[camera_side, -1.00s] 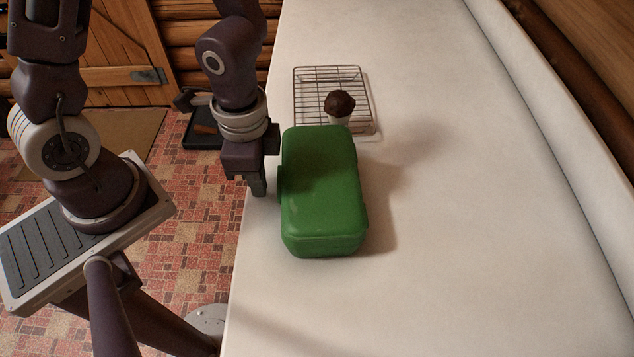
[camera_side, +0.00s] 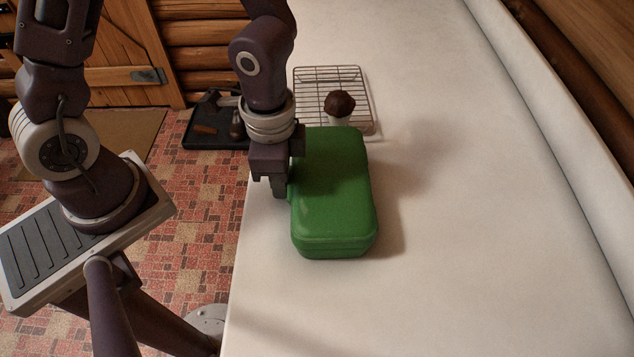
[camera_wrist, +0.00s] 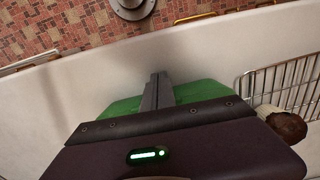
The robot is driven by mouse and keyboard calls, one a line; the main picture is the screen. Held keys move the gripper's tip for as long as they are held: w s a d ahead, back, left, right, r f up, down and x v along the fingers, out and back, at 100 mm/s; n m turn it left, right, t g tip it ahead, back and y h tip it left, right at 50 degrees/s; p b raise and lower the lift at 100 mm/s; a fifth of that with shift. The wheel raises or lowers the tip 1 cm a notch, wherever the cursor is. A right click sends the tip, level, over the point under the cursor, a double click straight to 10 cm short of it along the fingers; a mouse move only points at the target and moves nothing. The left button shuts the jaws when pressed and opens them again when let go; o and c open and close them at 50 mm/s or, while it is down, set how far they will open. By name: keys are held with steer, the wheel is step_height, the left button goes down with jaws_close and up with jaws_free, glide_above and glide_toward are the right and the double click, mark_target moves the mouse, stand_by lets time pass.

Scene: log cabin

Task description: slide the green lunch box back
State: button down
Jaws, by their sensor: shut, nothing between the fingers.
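The green lunch box (camera_side: 335,200) lies on the white counter in the side view, its long side facing my gripper. My gripper (camera_side: 280,192) is shut and empty, pointing down at the box's left side. It appears to touch that side, though the exact contact is hard to see. In the wrist view the shut fingers (camera_wrist: 157,92) are in front of the green lunch box (camera_wrist: 200,91), most of which is hidden behind the gripper body.
A wire rack (camera_side: 318,82) stands behind the box. A chocolate-topped cupcake-like item (camera_side: 339,105) is close to the box's far end. The counter (camera_side: 470,230) is clear to the right of the box, up to a raised edge.

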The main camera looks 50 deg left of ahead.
steer(key=shift+w+d, duration=1.6)
steer(key=shift+d, duration=0.25)
steer(key=shift+w+d, duration=1.6)
steer(key=shift+d, duration=0.25)
steer(key=r, duration=0.6)
steer(key=s+a+r, duration=0.1)
steer(key=r, duration=0.2)
steer(key=shift+a, duration=0.1)
steer(key=s+a+r+n+t, duration=0.2)
steer(key=s+a+r+n, duration=0.2)
steer(key=a, duration=0.4)
steer(key=s+a+r+n+t, duration=0.3)
steer(key=s+a+r+n, duration=0.2)
steer(key=s+a+r, duration=0.2)
steer(key=shift+s+a+r+t, duration=0.3)
steer(key=shift+s+a, duration=0.15)
steer(key=shift+s, duration=0.55)
